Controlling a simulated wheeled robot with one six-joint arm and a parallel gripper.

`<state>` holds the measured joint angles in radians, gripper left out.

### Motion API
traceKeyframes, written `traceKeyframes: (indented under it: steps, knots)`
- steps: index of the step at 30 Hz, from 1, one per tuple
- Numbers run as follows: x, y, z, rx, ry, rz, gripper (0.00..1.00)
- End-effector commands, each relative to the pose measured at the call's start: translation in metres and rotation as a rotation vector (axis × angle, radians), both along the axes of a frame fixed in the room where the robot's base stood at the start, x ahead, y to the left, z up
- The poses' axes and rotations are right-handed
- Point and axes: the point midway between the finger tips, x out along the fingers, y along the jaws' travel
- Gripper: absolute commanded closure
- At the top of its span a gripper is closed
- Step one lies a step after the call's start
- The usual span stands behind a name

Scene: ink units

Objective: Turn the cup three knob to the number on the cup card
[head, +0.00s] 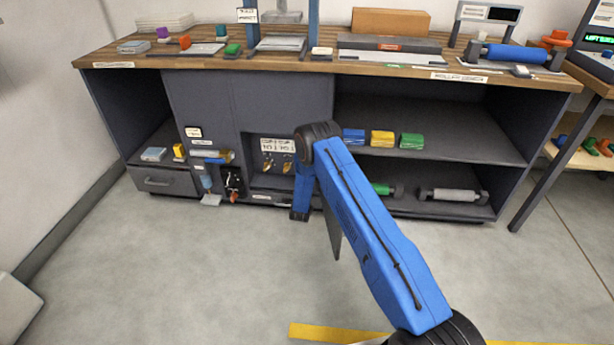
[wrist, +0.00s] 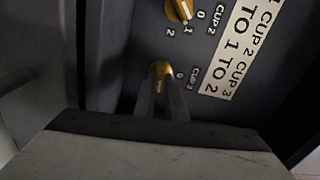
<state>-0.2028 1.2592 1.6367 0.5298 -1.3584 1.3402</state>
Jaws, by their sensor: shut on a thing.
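The cup three knob (wrist: 160,70) is yellow and sits on a dark panel in the wrist view, beside its "CUP 3" label. My gripper (wrist: 163,88) is shut on this knob. A 0 mark shows next to it; its other marks are hidden by the fingers, and I cannot tell where it points. The white cup card (wrist: 240,42) reads "CUP 2 TO 1" and "CUP 3 TO 2". In the head view the card (head: 277,145) is above the knobs, the cup three knob (head: 288,167) is the right one, and my fingers are hidden behind my blue arm.
The yellow cup two knob (wrist: 179,10) is close above the gripped one in the wrist view, with marks 0, 1 and 2. The panel is recessed in a dark bench (head: 250,100). Blue, yellow (head: 382,139) and green blocks are on a shelf to the right. The floor in front is clear.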

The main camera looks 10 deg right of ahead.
Motion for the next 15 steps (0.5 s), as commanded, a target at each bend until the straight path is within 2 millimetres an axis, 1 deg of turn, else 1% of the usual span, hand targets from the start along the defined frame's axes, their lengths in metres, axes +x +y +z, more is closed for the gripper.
traceKeyframes:
  steps: [6,15]
  knots:
    - [-0.0013,-0.0009,-0.0021,0.08,-0.023,-0.001,1.0]
    - [-0.0015,-0.0011,-0.0026,0.117,-0.035,-0.002,1.0]
